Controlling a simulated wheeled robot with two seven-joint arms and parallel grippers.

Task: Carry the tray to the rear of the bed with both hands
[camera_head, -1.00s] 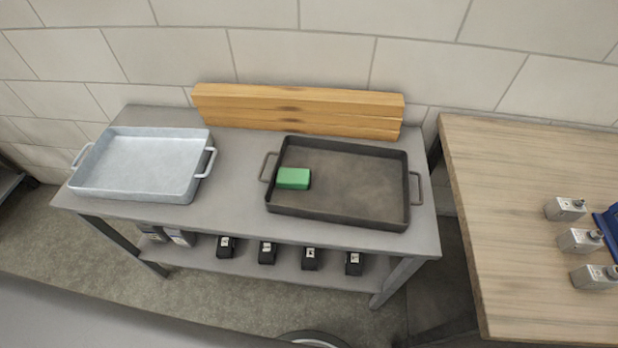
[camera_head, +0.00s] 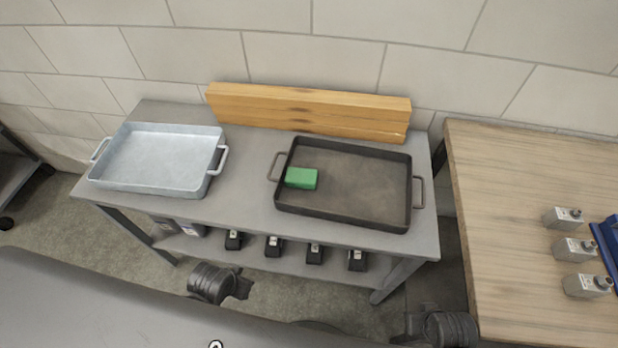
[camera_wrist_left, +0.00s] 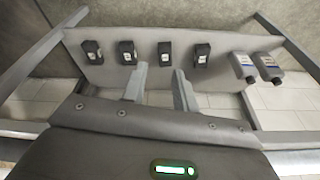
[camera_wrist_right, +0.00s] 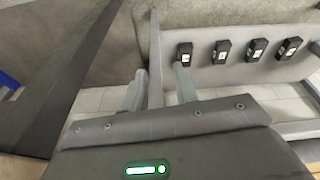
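Two trays with side handles sit on a grey workbench (camera_head: 250,205). The light metal tray (camera_head: 160,160) on the left looks empty. The dark tray (camera_head: 362,185) on the right has a green block (camera_head: 301,178) inside, near its left end. Neither gripper touches a tray. My left gripper (camera_wrist_left: 159,74) is open and empty in the left wrist view, in front of the bench's lower shelf. My right gripper (camera_wrist_right: 161,72) is open and empty in the right wrist view, near a bench leg. Dark parts low in the head view seem to be my arms. I cannot tell which surface is the bed.
Wooden boards (camera_head: 310,110) stand along the bench's back edge by the wall. Several black items (camera_head: 314,253) sit on the lower shelf. A wooden table (camera_head: 530,220) at right holds grey metal parts (camera_head: 575,250) and a blue item. A dark grey surface (camera_head: 90,310) fills the bottom left.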

